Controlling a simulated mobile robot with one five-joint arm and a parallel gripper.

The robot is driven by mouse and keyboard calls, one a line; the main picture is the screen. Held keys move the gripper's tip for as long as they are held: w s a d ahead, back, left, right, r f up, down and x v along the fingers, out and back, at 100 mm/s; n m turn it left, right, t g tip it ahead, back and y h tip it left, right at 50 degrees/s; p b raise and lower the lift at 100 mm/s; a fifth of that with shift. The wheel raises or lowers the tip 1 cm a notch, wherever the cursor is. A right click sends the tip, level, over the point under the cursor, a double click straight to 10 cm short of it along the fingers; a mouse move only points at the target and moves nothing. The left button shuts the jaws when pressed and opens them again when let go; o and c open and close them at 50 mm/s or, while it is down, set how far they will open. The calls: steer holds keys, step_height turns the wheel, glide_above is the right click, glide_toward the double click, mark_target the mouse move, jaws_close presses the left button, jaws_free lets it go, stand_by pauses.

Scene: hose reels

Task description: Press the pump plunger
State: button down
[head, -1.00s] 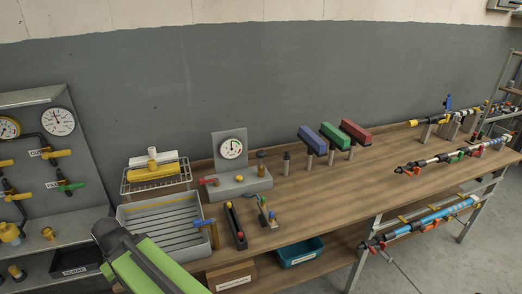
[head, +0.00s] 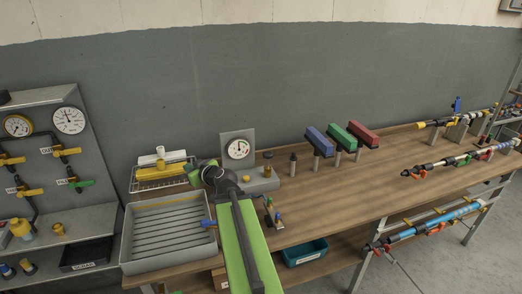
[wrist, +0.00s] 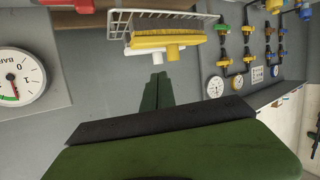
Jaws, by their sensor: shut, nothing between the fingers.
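The test pump is a grey block (head: 262,184) on the bench, with a round white gauge (head: 238,149) on an upright plate behind it. A dark brown knob (head: 268,155) on a short stem at the block's right end looks like the pump plunger. My gripper (head: 191,171) is left of the knob, in front of the wire rack and apart from the knob. My wrist hides the block's left part. In the wrist view my green fingers (wrist: 158,80) are together and empty, and the gauge (wrist: 18,77) is at the left. The knob is not seen there.
A wire rack (head: 150,184) with a yellow brush (head: 170,171) and a grey ribbed tray (head: 165,240) are at the left. Blue, green and red blocks (head: 364,134) stand on posts to the right. A valve panel (head: 50,97) is far left.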

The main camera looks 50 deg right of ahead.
steer(key=s+d+r+m+g+h, duration=0.1)
steer(key=s+d+m+h, duration=0.2)
steer(key=s+d, duration=0.8)
steer(key=s+d+r+m+h+p, duration=0.1)
steer(key=s+d+r+m+h, duration=0.1)
steer(key=s+d, duration=0.9)
steer(key=d+m+h, duration=0.1)
steer(key=d, duration=0.3)
steer(key=shift+d+r+g+h, duration=0.15)
steer(key=shift+d+g+h, duration=0.05)
steer(key=shift+g+h, duration=0.2)
steer(key=shift+d, duration=0.1)
